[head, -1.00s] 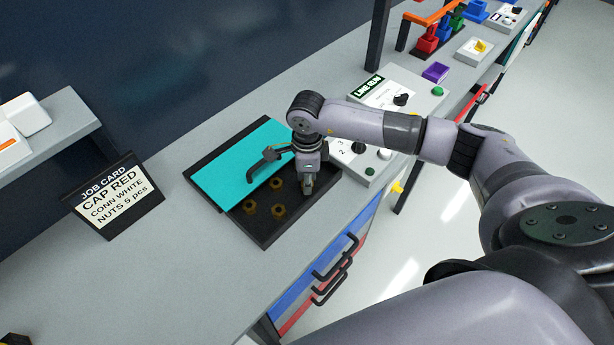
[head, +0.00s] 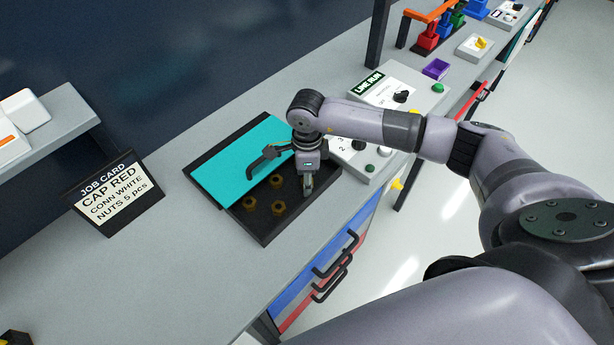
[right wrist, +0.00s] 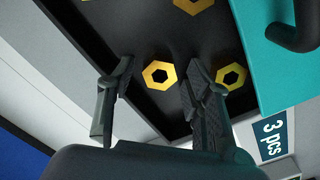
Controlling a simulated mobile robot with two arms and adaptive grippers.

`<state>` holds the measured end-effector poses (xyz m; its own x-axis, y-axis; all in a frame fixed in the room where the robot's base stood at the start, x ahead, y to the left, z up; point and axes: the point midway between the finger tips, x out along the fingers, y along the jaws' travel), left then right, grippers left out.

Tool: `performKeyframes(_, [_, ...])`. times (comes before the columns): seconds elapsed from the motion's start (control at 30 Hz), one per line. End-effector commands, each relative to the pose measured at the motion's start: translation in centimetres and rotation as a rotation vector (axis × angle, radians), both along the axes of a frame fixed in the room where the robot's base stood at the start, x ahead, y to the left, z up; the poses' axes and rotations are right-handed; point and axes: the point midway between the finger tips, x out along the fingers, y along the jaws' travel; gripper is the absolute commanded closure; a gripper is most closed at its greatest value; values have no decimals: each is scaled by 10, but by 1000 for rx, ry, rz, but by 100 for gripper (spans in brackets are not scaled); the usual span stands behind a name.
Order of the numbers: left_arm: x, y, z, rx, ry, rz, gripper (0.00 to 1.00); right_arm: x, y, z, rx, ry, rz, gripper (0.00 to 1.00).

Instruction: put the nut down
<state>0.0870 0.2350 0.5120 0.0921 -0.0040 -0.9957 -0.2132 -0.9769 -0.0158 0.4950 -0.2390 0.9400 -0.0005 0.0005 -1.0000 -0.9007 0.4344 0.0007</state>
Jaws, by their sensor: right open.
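My right gripper (head: 307,190) points down over the front right part of a dark tray (head: 262,236). In the right wrist view its two fingers (right wrist: 158,88) are apart, and a brass hex nut (right wrist: 158,75) shows between them, apparently lying flat on the tray floor. A second nut (right wrist: 232,76) lies just beside the right finger, and another (right wrist: 193,4) is cut by the top edge. The head view shows three nuts (head: 276,181) in the tray left of the gripper; the nut between the fingers is hidden there. My left gripper is not in view.
A teal panel (head: 235,168) covers the tray's back part, with a black handle (head: 262,163) near the gripper. A job card (head: 113,195) stands to the left. A control box (head: 365,163) stands close right of the tray.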

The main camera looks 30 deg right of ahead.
Motion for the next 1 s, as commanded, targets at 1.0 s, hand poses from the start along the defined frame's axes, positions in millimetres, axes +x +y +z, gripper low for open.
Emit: performKeyframes(1.0, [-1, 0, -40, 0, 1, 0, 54, 0, 0, 123, 0, 0, 0, 54])
